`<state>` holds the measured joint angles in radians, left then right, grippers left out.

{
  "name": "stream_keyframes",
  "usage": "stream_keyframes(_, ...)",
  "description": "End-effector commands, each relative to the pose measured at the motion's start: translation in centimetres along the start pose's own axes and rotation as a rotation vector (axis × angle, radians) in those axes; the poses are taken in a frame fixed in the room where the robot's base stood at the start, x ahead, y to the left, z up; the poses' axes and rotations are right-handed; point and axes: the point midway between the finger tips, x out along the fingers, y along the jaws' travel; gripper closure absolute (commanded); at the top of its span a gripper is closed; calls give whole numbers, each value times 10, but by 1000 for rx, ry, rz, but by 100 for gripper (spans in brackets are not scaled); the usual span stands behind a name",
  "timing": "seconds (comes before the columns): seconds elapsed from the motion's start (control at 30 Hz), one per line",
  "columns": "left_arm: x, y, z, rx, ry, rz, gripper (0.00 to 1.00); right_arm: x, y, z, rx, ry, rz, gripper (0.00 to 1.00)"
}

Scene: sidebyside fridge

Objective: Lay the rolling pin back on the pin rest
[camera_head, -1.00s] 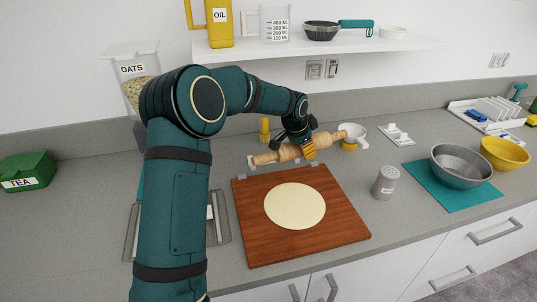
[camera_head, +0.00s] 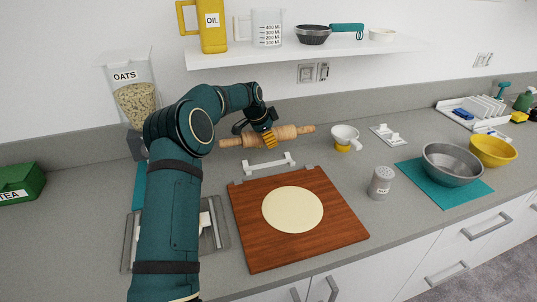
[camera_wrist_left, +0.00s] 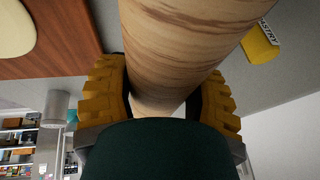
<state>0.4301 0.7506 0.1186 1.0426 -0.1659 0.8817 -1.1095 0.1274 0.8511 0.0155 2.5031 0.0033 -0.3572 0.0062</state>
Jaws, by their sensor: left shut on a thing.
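The wooden rolling pin (camera_head: 292,133) is in my left gripper (camera_head: 269,138), which is shut around its body and holds it roughly level. The pin appears raised above the back of the counter, behind the pin rest. The pin rest (camera_head: 269,167), a low white bar with an upright cradle at each end, stands empty behind the board. In the left wrist view the pin (camera_wrist_left: 185,45) passes between both yellow finger pads (camera_wrist_left: 160,100). The right gripper is out of both views.
A wooden board (camera_head: 335,215) with a round dough sheet (camera_head: 292,209) lies in front of the rest. The shelf (camera_head: 300,52) overhangs the back.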

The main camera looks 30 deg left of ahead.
Motion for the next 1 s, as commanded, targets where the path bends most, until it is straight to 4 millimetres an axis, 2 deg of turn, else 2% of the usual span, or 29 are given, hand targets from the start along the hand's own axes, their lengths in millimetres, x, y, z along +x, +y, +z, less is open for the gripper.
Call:
stream_keyframes(0.5,74,16,31,0,0,0,88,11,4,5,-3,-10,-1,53)
stream_keyframes(0.7,84,18,35,0,0,-2,88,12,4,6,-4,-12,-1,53)
stream_keyframes(1.0,84,18,35,0,0,-2,88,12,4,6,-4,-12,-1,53)
